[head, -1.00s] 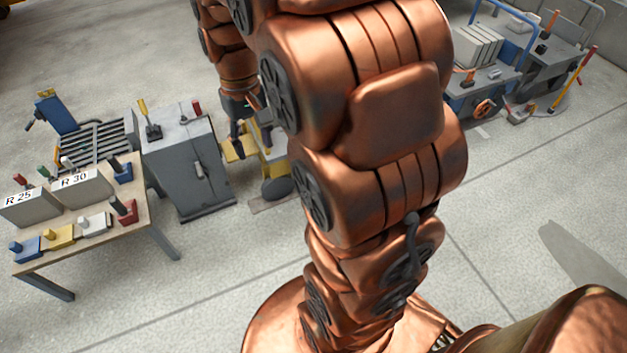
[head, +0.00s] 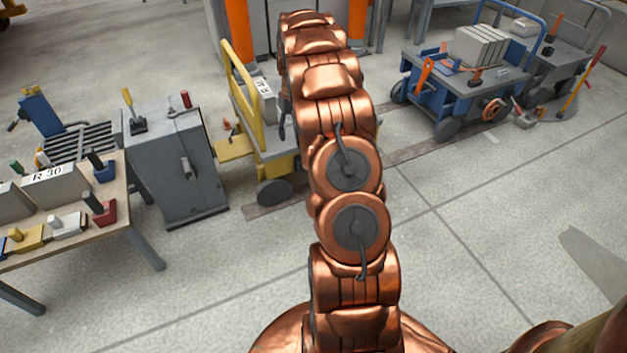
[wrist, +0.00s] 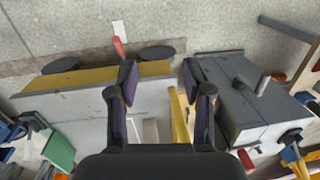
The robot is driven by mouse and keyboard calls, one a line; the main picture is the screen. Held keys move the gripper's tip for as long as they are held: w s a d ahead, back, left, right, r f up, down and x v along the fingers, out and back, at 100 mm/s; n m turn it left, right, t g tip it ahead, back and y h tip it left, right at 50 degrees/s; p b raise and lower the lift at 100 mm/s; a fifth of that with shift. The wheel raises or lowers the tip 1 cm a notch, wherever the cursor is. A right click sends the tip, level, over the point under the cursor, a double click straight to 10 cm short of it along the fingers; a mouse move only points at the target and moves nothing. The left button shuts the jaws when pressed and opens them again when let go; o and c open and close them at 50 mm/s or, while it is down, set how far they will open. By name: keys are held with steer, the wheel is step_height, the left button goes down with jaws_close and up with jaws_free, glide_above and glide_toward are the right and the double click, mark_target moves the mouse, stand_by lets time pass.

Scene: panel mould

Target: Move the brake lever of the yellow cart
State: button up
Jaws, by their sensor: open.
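The yellow cart (head: 278,163) stands on the floor behind my arm in the head view, which hides its right part. Its upright yellow handle (head: 240,90) and a dark wheel show. In the wrist view its grey deck (wrist: 75,103) and yellow edge (wrist: 90,78) lie beneath my gripper (wrist: 159,76). A red lever (wrist: 118,46), seemingly the brake lever, sticks out past that edge between two dark wheels. My gripper is open with nothing between its fingers. The lever shows just beyond the left finger; whether they touch cannot be told.
A grey cabinet (head: 172,160) stands left of the cart, and also right in the wrist view (wrist: 240,95). A table (head: 128,212) with blocks and levers is farther left. A blue cart (head: 455,90) stands back right. The front floor is clear.

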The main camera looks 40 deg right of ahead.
steer(key=shift+m+t, duration=0.4)
steer(key=shift+t, duration=0.1)
steer(key=shift+w+d+f+b, duration=0.15)
steer(key=shift+d+f+b, duration=1.4)
steer(key=shift+f, duration=2.85)
steer(key=shift+w+d+f+b, duration=0.2)
steer(key=shift+d+f+b, duration=1.35)
steer(key=shift+f, duration=2.8)
steer(key=shift+w+d+f+b, duration=0.15)
steer(key=shift+d+f+b, duration=1.4)
steer(key=shift+f, duration=2.85)
steer(key=shift+d+p, duration=0.45)
steer(key=shift+p, duration=0.05)
jaws_close()
